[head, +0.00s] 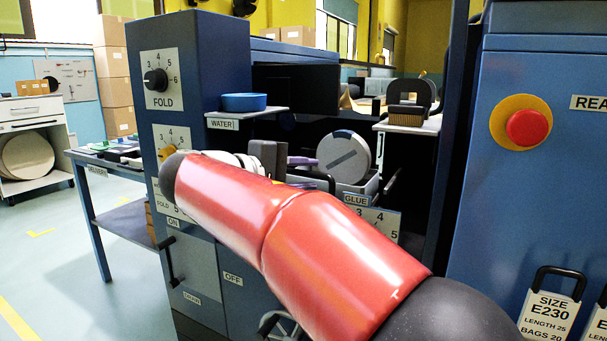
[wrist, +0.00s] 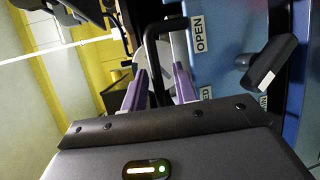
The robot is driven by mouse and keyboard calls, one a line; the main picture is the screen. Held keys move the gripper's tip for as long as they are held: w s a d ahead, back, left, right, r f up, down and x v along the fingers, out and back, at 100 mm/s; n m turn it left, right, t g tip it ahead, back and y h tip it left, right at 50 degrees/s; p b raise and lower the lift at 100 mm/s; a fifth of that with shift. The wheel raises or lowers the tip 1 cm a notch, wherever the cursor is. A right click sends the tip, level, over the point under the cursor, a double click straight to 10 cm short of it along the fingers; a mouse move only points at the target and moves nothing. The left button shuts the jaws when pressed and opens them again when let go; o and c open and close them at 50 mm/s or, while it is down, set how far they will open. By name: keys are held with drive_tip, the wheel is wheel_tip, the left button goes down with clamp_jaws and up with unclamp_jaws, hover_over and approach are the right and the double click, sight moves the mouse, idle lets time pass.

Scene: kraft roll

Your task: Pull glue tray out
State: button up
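My red arm crosses in front and hides part of the tray's left side. My gripper (head: 318,170) has purple fingers and is left of the handle in the head view. In the wrist view my gripper (wrist: 160,80) has its fingers apart, with a black bar (wrist: 151,55) showing between them. I cannot tell whether the fingers touch this bar.
A WATER shelf (head: 238,113) with a blue dish (head: 244,102) is above left. A round pale disc (head: 345,157) is behind the gripper. A red stop button (head: 526,127) is on the right cabinet.

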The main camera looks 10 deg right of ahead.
drive_tip(key=v, duration=0.7)
drive_tip(key=shift+s+a, duration=0.25)
drive_tip(key=shift+a, duration=0.05)
drive_tip(key=shift+r, duration=0.1)
